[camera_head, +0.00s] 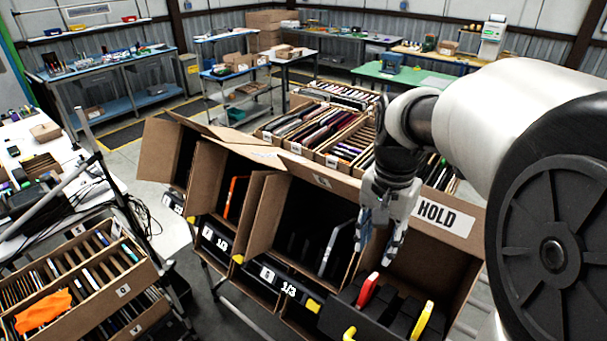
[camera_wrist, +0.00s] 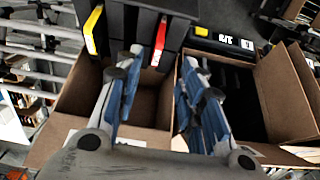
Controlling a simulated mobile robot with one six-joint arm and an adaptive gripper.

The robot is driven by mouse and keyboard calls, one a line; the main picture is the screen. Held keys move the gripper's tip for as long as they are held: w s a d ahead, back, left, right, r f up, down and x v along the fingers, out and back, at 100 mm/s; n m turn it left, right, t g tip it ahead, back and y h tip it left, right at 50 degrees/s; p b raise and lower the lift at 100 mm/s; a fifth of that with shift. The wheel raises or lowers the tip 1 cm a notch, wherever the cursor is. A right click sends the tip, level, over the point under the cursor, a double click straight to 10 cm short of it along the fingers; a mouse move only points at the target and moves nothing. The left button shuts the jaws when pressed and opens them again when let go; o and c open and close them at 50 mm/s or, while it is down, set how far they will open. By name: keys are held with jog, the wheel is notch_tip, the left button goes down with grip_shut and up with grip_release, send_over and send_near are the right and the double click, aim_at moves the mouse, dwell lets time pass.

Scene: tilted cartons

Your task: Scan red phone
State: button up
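The red phone (camera_head: 367,290) stands on edge in a black slotted holder in the front right tilted carton, marked HOLD (camera_head: 440,216). It also shows in the wrist view as a red strip (camera_wrist: 160,40) beyond my fingertips. A yellow phone (camera_head: 422,320) stands in the same holder to its right; in the wrist view this yellow phone (camera_wrist: 94,30) is to the left of the red one. My gripper (camera_head: 378,243) hangs above the holder, apart from the red phone. In the wrist view my gripper (camera_wrist: 160,78) has its blue-padded fingers spread, with nothing between them. No scanner is clearly identifiable.
Tilted cartons to the left hold an orange phone (camera_head: 236,198) and a grey-edged phone (camera_head: 333,248). Carton walls stand close around my gripper. Bins of upright devices (camera_head: 318,132) stand behind. A left bin has an orange cloth (camera_head: 43,310).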

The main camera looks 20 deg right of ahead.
aim_at(367, 285)
notch_tip(367, 285, down, 16)
jog(key=shift+b, duration=0.35)
jog(key=shift+c, duration=0.6)
grip_shut()
jog(key=shift+c, duration=2.4)
grip_release()
grip_shut()
